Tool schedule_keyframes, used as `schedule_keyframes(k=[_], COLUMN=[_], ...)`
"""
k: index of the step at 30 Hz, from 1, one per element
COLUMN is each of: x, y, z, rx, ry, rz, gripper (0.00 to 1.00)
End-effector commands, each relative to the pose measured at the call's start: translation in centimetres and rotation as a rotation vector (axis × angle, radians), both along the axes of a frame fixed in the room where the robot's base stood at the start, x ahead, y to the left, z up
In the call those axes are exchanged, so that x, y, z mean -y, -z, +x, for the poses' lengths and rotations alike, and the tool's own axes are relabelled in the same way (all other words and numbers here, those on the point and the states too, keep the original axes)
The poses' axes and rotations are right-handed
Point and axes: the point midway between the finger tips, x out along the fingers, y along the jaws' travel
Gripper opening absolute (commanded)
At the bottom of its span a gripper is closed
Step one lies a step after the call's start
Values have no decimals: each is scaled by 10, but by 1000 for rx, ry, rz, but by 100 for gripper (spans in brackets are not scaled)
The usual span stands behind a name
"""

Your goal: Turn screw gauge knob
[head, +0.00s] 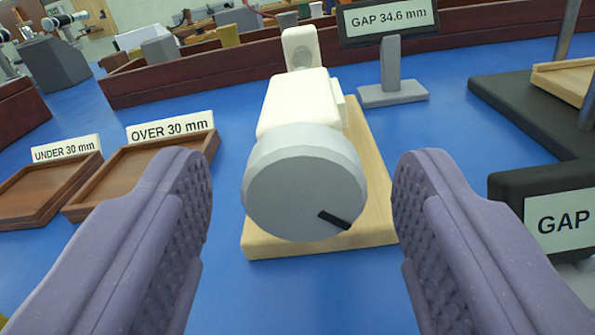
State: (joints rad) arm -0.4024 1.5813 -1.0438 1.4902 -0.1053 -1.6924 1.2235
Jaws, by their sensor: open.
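The screw gauge has a round grey knob (290,185) facing me, with a dark mark at its lower right. Behind it is the cream gauge body (297,103), mounted on a light wooden base (372,170). My gripper (302,205) is open, with one purple ridged finger on each side of the knob. A clear gap shows between each finger and the knob in the picture; the depth of the fingertips relative to the knob is hard to tell. A display (388,20) behind the gauge reads "GAP 34.6 mm".
Two shallow wooden trays stand at left, labelled "UNDER 30 mm" (40,192) and "OVER 30 mm" (85,207). A second dark box marked "GAP" (535,182), its reading cut off, is at right beside a black base (510,110). Blue bench shows in front.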

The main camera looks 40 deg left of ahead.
Motion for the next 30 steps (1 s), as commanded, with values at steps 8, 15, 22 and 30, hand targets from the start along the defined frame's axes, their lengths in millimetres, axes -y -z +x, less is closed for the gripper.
schedule_keyframes(k=[8,15,22,30], x=[0,0,1,3], y=[0,0,-4,-6], z=[0,0,0,0], rx=[0,2,33,141], ry=[0,0,2,5], rz=[0,-2,-43,-190], gripper=[27,5,5,5])
